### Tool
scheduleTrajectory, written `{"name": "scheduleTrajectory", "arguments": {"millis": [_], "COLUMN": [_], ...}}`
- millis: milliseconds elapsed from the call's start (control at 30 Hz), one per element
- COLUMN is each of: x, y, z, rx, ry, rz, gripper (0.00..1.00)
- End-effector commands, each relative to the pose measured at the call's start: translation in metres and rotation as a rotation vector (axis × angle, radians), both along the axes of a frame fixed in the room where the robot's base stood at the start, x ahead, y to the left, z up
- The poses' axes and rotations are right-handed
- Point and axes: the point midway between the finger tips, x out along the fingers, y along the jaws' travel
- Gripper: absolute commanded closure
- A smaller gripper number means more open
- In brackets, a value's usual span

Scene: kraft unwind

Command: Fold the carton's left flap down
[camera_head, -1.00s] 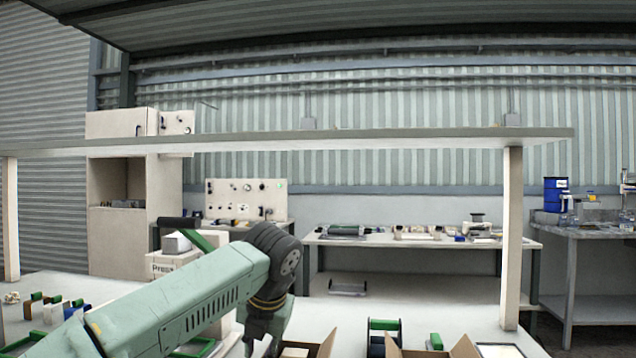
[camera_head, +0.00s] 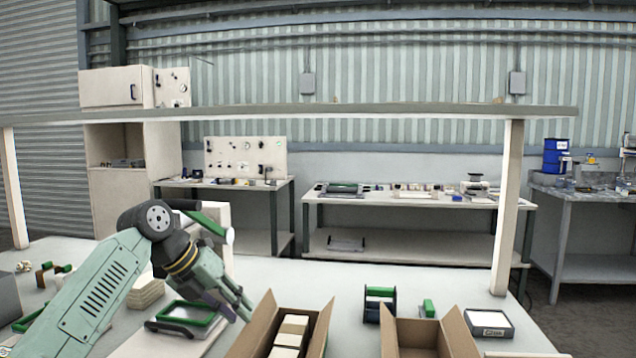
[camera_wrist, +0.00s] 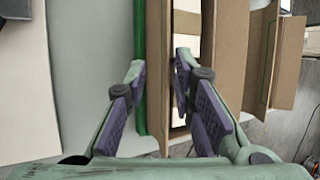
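The carton (camera_head: 318,338) is an open brown box at the bottom centre of the head view, with pale blocks (camera_head: 290,332) inside. Its left flap (camera_head: 258,327) stands up, leaning outward; the right flap also stands up. My gripper (camera_head: 245,308) points down beside the left flap's upper end. In the wrist view, my gripper (camera_wrist: 158,68) has its purple-padded fingers apart. The left flap (camera_wrist: 153,50) shows as a brown strip between the fingers, with the carton's inside to its right. Whether a finger touches it, I cannot tell.
A second open carton (camera_head: 420,345) stands to the right. A green-framed tray (camera_head: 185,318) lies left of my gripper. A black-and-green spool rack (camera_head: 379,302) and a small grey bin (camera_head: 488,325) stand behind. A shelf on posts (camera_head: 506,210) spans the bench.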

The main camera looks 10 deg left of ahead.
Motion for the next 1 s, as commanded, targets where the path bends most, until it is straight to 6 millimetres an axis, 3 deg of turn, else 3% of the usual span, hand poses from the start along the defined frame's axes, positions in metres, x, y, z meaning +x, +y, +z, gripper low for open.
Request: {"name": "scheduleTrajectory", "arguments": {"millis": [167,600,1000], "x": [-0.010,0.010,0.003], "y": [0.010,-0.070,-0.133], "z": [0.026,0.063,0.114], "rx": [-0.006,-0.187,-0.380], "ry": [-0.009,-0.242,-0.457], "rz": [-0.007,-0.151,-0.263], "gripper": [0.77,0.77,0.77]}}
